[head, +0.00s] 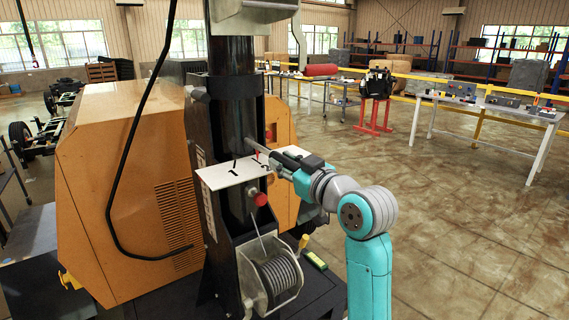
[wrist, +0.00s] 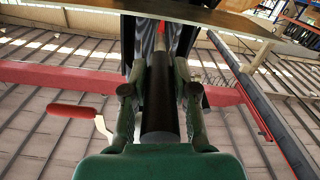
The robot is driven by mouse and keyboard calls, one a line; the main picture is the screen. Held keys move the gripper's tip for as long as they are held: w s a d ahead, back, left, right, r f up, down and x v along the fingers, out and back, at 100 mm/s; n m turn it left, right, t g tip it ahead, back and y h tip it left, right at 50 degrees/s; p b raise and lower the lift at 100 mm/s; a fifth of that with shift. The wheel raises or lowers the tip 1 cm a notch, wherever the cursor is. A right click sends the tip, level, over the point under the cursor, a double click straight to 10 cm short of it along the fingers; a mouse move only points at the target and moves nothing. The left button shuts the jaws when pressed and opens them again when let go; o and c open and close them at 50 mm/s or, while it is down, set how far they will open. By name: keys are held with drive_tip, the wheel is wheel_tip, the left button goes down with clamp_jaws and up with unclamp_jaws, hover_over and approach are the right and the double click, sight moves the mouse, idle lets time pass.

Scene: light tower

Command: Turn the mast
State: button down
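The mast (head: 232,115) is a thick black upright post in the head view, standing in a black frame. A slim bar (head: 255,146) sticks out from it to the right, just above a white plate (head: 222,178) with dark marks and the number 1. My gripper (head: 272,158) reaches this bar from the right. In the wrist view, the dark round bar (wrist: 159,100) lies lengthwise between the two fingers of my gripper (wrist: 159,75), with a finger close along each side. The fingers look closed on it. The bar's far end is hidden in the wrist view.
A red knob (head: 260,199) sits below the plate, with a cable winch (head: 274,278) lower down. A yellow-brown cabinet (head: 128,180) stands to the left. A red handle (wrist: 75,111) shows in the wrist view. The floor (head: 470,220) on the right is clear up to the tables.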

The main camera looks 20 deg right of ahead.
drive_tip(key=w+d+n+g+y, duration=0.5)
drive_tip(key=w+d+n+y, duration=0.1)
drive_tip(key=d, duration=0.4)
drive_tip(key=shift+w+d+y, duration=0.2)
drive_tip(key=shift+w+y, duration=0.1)
drive_tip(key=shift+y, duration=0.6)
idle(0.4)
drive_tip(key=c, duration=0.9)
unclamp_jaws()
drive_tip(key=shift+w, duration=0.1)
